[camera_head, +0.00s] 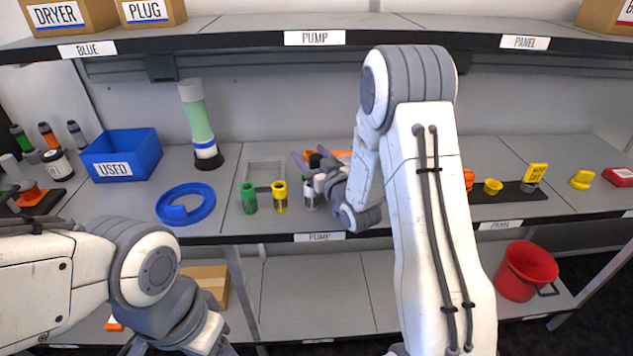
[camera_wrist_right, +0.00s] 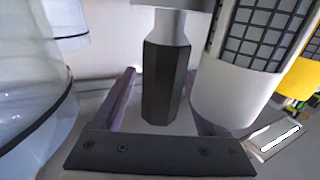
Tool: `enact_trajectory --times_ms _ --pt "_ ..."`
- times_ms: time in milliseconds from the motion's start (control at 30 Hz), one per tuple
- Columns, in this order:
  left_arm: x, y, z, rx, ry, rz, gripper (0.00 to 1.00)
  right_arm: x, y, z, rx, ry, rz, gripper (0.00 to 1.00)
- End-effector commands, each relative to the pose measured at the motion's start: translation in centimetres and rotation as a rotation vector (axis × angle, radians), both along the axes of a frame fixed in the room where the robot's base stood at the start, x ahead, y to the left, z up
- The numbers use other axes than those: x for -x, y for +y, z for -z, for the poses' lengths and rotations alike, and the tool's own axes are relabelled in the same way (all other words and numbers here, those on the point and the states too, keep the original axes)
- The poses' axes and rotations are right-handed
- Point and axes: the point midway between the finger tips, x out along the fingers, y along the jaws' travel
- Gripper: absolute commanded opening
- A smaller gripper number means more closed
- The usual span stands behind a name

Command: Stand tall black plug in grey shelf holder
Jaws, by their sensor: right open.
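A dark, many-sided upright plug with a pale grey top (camera_wrist_right: 166,85) is in the right wrist view, between the two purple fingers of my right gripper (camera_wrist_right: 160,112). The fingers are apart, with gaps on both sides of it. In the head view my right gripper (camera_head: 318,172) is at the middle shelf, and a small black top (camera_head: 315,160) shows beside its fingers; my wrist hides most of that spot. My left gripper (camera_head: 222,347) is cut off at the bottom edge, its fingertips not clearly visible. I cannot tell which part is the grey shelf holder.
Farther left are a blue ring (camera_head: 185,190), a tall green-white bottle (camera_head: 197,120) and a blue USED bin (camera_head: 122,150). An upper shelf (camera_head: 225,30) overhangs.

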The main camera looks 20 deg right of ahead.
Motion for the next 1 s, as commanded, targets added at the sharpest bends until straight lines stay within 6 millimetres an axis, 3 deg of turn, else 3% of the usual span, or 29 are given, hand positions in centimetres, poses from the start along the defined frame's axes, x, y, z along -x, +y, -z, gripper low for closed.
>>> enact_trajectory --times_ms 167,367,400,1000 --pt "0.01 0.00 0.04 0.000 0.000 0.000 0.58 0.00 0.01 0.07 0.000 0.001 0.000 0.76" --pt "0.01 0.00 0.04 0.000 0.000 0.000 0.58 0.02 0.00 0.06 0.000 0.001 0.000 0.03" --pt "0.01 0.00 0.04 0.000 0.000 0.000 0.58 0.02 0.00 0.06 0.000 0.001 0.000 0.00" --pt "0.01 0.00 0.04 0.000 0.000 0.000 0.58 0.03 0.01 0.05 0.000 0.000 0.000 0.00"
